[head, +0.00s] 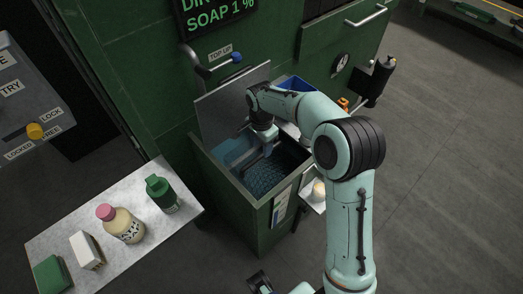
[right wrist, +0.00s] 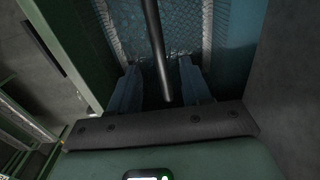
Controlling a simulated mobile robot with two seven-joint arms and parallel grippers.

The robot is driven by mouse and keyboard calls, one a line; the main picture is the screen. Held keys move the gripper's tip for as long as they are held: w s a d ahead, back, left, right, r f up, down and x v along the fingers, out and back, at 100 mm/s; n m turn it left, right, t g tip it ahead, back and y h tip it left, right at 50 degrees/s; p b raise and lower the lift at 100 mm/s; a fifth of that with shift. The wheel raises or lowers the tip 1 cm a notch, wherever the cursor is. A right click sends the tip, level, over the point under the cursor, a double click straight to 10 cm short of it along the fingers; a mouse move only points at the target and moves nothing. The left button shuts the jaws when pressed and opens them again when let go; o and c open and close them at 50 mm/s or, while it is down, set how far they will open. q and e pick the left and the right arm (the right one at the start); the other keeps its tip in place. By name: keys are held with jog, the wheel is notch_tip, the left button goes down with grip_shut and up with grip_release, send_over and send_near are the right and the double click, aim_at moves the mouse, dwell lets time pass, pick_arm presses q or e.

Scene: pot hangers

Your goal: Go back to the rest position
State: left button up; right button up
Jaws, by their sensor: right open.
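My right arm reaches in from the lower right of the head view, over an open green bin (head: 262,222). My right gripper (head: 262,150) points down inside the bin's opening. In the right wrist view, the two bluish fingers of the right gripper (right wrist: 160,88) stand apart. A dark rod (right wrist: 155,45) runs between them, and I see no finger closed on it. Patterned metal and blue surfaces lie beyond the fingers. The fingertips are small and partly hidden in the head view.
A raised lid (head: 222,108) stands behind the bin. A blue container (head: 296,84) sits behind my arm. Floor at right is clear.

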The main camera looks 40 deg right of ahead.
notch_tip(320, 180, up, 9)
jog(key=p, duration=0.1)
jog(key=shift+f, duration=0.15)
